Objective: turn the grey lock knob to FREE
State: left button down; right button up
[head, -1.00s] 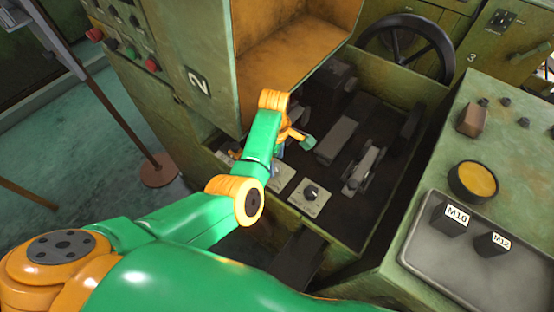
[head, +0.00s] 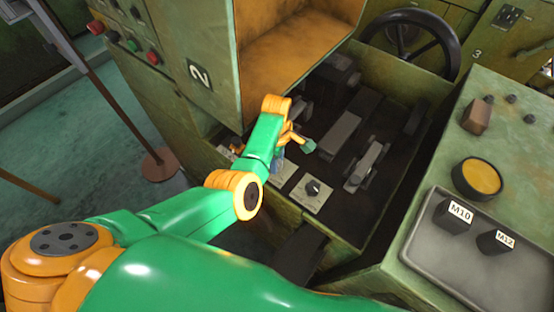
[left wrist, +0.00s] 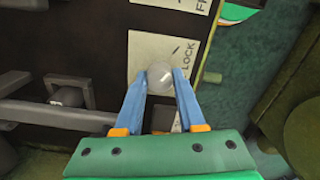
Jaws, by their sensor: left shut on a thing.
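The grey lock knob (left wrist: 160,73) is round and pale in the left wrist view. It sits by a white plate (left wrist: 150,48) with LOCK printed along its right side. Another white plate at the top edge shows the cut-off letters FR. My left gripper (left wrist: 160,76) has its two blue fingers shut on the knob, one on each side. In the head view my left gripper (head: 277,163) reaches down into the machine's open bay beside a white plate (head: 286,178). The knob is hidden there by my wrist. My right gripper is in neither view.
Grey pedal-like levers (head: 367,165) lie further right. The orange-lined green housing (head: 285,55) rises close behind my wrist. A panel with a yellow button (head: 478,178) is at right.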

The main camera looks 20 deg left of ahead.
pick_arm(q)
jog(key=shift+r+m+p, duration=0.1)
jog(key=shift+m+p, duration=0.4)
jog(key=shift+m, duration=0.3)
jog(key=m+p, duration=0.1)
jog(key=m, duration=0.1)
jog(key=shift+m, duration=0.3)
jog(key=m+p, duration=0.1)
jog(key=m, duration=0.1)
jog(key=shift+m, duration=0.4)
jog(key=m, duration=0.3)
jog(key=shift+m+p, duration=0.3)
jog(key=shift+p, duration=0.05)
jog(key=m, duration=0.6)
jog(key=shift+p, duration=0.3)
jog(key=m, duration=0.7)
